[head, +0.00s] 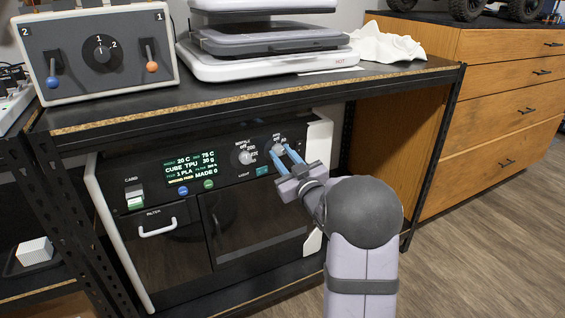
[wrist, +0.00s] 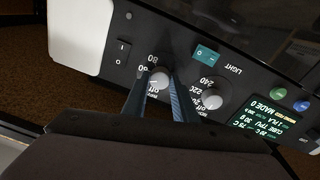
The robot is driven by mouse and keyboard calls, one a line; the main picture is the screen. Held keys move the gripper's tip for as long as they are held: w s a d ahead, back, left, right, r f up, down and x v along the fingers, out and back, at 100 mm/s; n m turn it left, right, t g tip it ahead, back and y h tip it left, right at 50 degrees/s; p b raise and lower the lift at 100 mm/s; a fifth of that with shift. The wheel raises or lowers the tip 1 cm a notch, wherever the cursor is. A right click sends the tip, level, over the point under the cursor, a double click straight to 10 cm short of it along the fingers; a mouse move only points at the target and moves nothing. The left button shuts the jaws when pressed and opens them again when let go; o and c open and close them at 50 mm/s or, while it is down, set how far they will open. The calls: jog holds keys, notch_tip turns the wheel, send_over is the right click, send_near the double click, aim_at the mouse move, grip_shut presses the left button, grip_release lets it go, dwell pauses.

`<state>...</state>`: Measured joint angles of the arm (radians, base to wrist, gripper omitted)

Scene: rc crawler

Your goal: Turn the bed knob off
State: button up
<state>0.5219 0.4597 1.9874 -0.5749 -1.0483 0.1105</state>
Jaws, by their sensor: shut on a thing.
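The bed knob (head: 277,148) is a small pale dial at the upper right of the black printer's front panel. In the wrist view the bed knob (wrist: 160,81) shows upside down, with "80", "60" and "off" printed around it. My gripper (head: 282,152) reaches the panel from the front right. In the wrist view, the blue fingers of my gripper (wrist: 159,76) stand on either side of the bed knob, shut on it. The fingers hide part of its scale, and I cannot tell its exact setting. The display (head: 190,172) reads about 75 C for the bed.
The nozzle knob (head: 245,157) sits just left of the bed knob, with a teal light button (head: 262,170) below. The bench top (head: 250,90) overhangs the printer. A wooden cabinet (head: 505,100) stands right, with open floor before it.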

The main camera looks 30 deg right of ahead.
jog(key=n+b, duration=0.2)
jog(key=n, duration=0.2)
jog(key=shift+f+y, duration=0.2)
jog(key=shift+y, duration=0.1)
jog(key=n+b, duration=0.3)
jog(key=n, duration=0.1)
jog(key=shift+d, duration=0.1)
jog(key=n+y+b, duration=0.1)
jog(key=n+b, duration=0.2)
jog(key=n, duration=0.3)
jog(key=shift+r, duration=0.15)
jog(key=shift+b, duration=0.3)
jog(key=o, duration=1)
jog(key=shift+o, duration=0.2)
